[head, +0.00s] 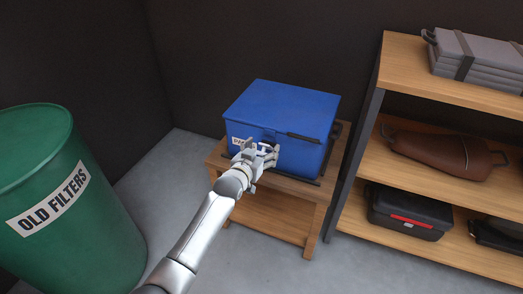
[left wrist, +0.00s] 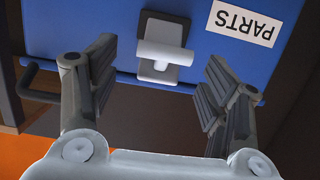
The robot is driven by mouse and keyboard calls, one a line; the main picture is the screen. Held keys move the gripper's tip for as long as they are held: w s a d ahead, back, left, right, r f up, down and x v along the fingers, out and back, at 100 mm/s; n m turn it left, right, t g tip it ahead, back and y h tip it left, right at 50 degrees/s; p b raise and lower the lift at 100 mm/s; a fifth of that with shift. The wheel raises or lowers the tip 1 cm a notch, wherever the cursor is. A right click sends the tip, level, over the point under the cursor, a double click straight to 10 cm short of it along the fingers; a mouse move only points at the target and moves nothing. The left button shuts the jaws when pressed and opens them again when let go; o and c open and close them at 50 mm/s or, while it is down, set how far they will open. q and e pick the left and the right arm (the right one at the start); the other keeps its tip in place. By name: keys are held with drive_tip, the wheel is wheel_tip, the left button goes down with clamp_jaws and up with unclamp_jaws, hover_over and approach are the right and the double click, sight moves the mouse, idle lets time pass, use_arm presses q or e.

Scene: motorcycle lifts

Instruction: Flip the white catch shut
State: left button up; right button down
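The white catch (left wrist: 162,53) sits on a grey plate with a dark mount behind it, on the front of the blue box (head: 282,112). In the left wrist view the box appears upside down, with its PARTS label (left wrist: 241,23) to the right of the catch. My left gripper (head: 257,153) is at the box front; in the left wrist view its fingers (left wrist: 160,72) are spread wide, one on each side of the catch, with clear gaps and nothing held. In the head view the gripper partly hides the catch. My right gripper is out of view.
The blue box stands on a wooden stand (head: 272,205) in the corner. A shelf rack (head: 440,204) with cases stands close on the right. A green barrel (head: 62,225) marked OLD FILTERS is at the left. Floor between barrel and stand is clear apart from my arm.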

use_arm(q)
drive_tip(key=shift+s, duration=0.1)
drive_tip(key=v, duration=1.1)
drive_tip(key=shift+s, duration=0.35)
drive_tip(key=shift+a+r, duration=0.1)
drive_tip(key=shift+a, duration=0.05)
